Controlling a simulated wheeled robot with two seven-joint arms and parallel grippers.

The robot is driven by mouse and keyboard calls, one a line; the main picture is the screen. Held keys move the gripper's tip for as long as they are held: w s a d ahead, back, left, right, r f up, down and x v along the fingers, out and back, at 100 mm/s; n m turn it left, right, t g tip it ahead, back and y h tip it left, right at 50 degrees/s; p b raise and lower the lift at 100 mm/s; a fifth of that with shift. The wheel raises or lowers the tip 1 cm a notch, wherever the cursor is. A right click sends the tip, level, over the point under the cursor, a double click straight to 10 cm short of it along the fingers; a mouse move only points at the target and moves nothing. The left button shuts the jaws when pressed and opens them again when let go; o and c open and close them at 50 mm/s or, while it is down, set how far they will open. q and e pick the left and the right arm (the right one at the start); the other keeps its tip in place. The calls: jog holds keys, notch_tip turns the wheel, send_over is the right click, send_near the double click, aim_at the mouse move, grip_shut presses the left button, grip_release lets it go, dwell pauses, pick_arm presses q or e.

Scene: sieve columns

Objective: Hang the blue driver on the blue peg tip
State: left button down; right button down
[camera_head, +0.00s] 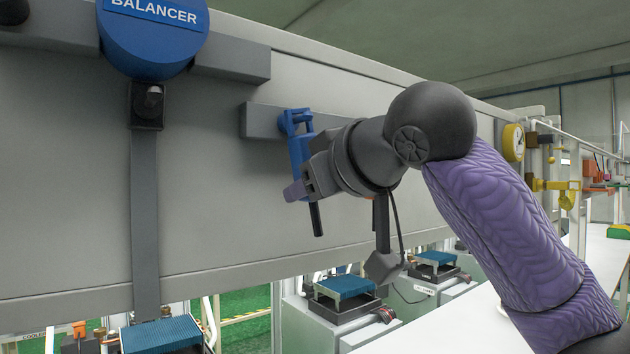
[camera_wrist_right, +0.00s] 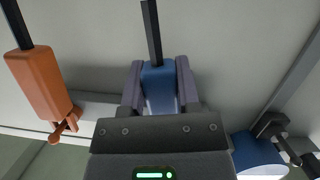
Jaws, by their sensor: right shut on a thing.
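The blue driver (camera_head: 299,152) is upright against the grey wall panel in the head view, its black bit pointing down. My right gripper (camera_head: 302,188) is shut on its body. The right wrist view shows the blue driver (camera_wrist_right: 158,82) between the two purple fingers of my right gripper (camera_wrist_right: 160,88). Blue loop-like parts show at the driver's top, in front of a grey rail block (camera_head: 262,121). I cannot tell peg from driver there, nor whether they touch. The wrist view hides the driver's top behind the gripper body. My left gripper is not in view.
A blue balancer drum (camera_head: 152,40) with a grey column below stands to the left. An orange driver (camera_wrist_right: 38,82) hangs close beside in the wrist view. Blue-topped fixtures (camera_head: 343,286) stand below the panel. A yellow gauge (camera_head: 513,142) is farther right.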

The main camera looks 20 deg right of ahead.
dwell(0.4)
jog(key=shift+c, duration=1.2)
grip_release()
